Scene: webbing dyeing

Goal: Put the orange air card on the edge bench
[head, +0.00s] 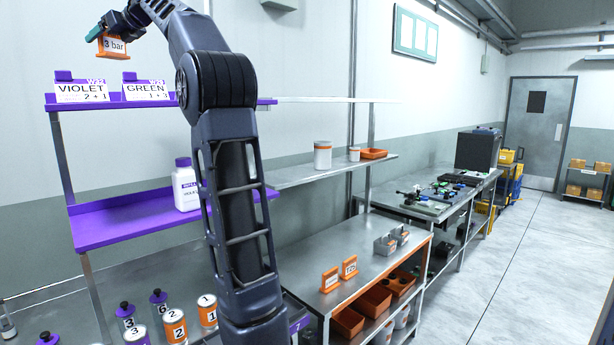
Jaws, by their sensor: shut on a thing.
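The orange air card (124,56), with a white face reading "3 bar", hangs in the air at the upper left of the head view, above the purple shelf's VIOLET and GREEN cards. My gripper (100,32) is shut on the top of this card. My arm partly hides the grip. A steel bench with orange edges (385,246) stands right of centre, well away from and below the card. It may be the edge bench; no label names it. Two small orange cards (330,280) (349,267) stand on its left part, and grey holders (385,244) stand on its right part.
The purple shelf (120,222) holds a white bottle (186,186). Numbered cylinders (174,326) stand on the lower left bench. A steel shelf (300,172) with canisters (322,155) overhangs behind the orange-edged bench. Orange bins (372,302) sit beneath it. Open floor lies to the right.

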